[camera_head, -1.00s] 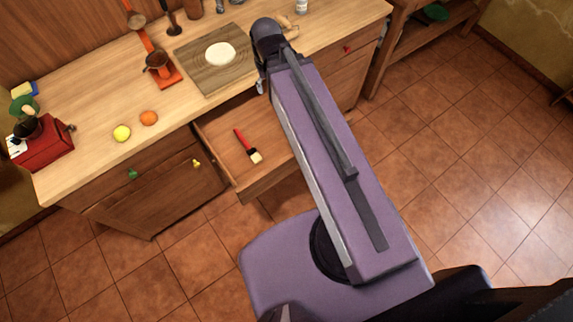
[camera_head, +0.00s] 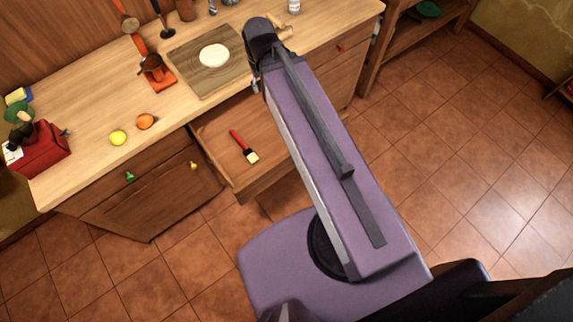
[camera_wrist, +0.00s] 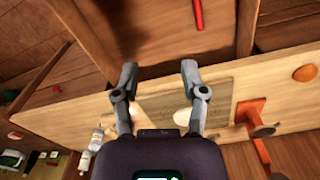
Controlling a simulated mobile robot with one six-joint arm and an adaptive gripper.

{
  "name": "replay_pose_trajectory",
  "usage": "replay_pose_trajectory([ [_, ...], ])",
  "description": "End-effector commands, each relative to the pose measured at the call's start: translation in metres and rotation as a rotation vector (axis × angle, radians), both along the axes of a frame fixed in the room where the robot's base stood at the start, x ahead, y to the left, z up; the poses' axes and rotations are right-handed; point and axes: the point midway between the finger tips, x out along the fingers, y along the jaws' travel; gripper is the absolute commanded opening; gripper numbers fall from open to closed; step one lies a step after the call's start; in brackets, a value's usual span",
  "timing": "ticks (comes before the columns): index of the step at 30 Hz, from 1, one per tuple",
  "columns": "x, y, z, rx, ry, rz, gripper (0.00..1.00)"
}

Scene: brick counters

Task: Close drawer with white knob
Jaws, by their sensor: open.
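The wooden drawer (camera_head: 268,181) stands pulled out below the counter in the head view, with a red-handled brush (camera_head: 243,144) lying in it. My arm covers its right part, and no white knob shows in either view. In the wrist view the drawer (camera_wrist: 160,22) is at the top, with part of the red handle (camera_wrist: 197,14). My gripper (camera_wrist: 158,68) is open and empty, its fingers apart over the area where drawer and counter edge meet. I cannot tell whether it touches either. The head view hides the fingers behind my arm.
The counter (camera_head: 90,100) holds a board with dough (camera_head: 214,55), an orange (camera_head: 145,121), a lemon (camera_head: 118,138) and a red box (camera_head: 42,150). Closed fronts with green (camera_head: 130,176), yellow (camera_head: 194,166) and red (camera_head: 341,48) knobs flank the drawer. The tiled floor at right is clear.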

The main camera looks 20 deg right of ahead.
Motion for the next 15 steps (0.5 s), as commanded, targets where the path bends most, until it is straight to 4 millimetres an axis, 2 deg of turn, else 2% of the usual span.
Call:
replay_pose_trajectory([
  [1,0.0,0.0,-0.002,0.0,0.0,0.0,0.28],
  [3,0.0,0.0,-0.007,0.0,0.0,0.0,0.07],
  [4,0.0,0.0,-0.009,0.0,0.0,0.0,0.0],
  [15,0.0,0.0,-0.045,0.0,0.0,0.001,0.0],
])
